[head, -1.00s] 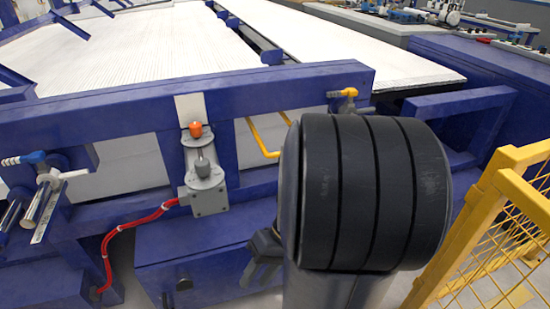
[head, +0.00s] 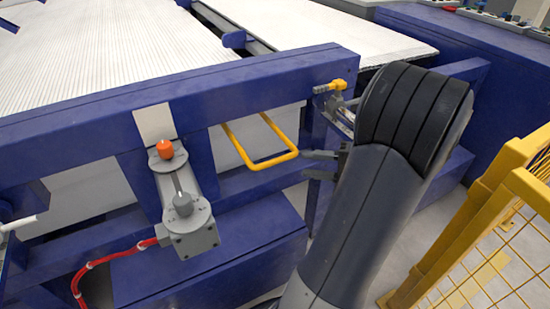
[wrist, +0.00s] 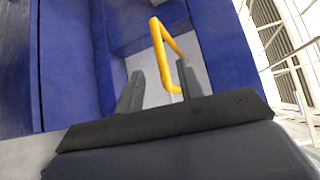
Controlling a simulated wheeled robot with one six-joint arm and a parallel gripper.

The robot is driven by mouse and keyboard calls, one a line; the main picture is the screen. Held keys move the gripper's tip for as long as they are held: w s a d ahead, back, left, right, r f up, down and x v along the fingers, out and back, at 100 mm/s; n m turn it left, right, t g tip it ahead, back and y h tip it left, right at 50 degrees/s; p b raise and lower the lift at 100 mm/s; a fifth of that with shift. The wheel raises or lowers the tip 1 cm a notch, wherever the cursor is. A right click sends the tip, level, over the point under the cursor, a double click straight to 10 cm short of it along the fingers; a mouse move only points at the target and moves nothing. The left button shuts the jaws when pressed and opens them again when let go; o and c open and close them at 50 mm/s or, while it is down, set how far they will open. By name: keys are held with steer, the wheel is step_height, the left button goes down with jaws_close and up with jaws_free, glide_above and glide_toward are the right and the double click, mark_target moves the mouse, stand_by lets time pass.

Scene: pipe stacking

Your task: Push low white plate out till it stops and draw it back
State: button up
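A yellow U-shaped handle (head: 272,161) sticks out below the blue front beam, in front of a low white plate (head: 228,150) that shows behind and under the beam. Most of the plate is hidden by the beam. My gripper (head: 306,164) is just right of the handle's near end, its fingers pointing left towards it. The fingers are apart with nothing held. In the wrist view, the handle (wrist: 163,45) shows beyond and between the two fingertips (wrist: 160,82), with a pale surface behind it. I cannot tell whether a finger touches the handle.
A grey cylinder unit (head: 187,215) with an orange knob and red hose is fixed to the blue frame at left.

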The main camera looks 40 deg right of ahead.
mark_target(280, 162)
steer(key=b+x, duration=0.1)
steer(key=x, duration=0.8)
steer(key=shift+a+b, duration=0.15)
steer(key=shift+b, duration=0.2)
steer(key=shift+c, duration=0.6)
jaws_close()
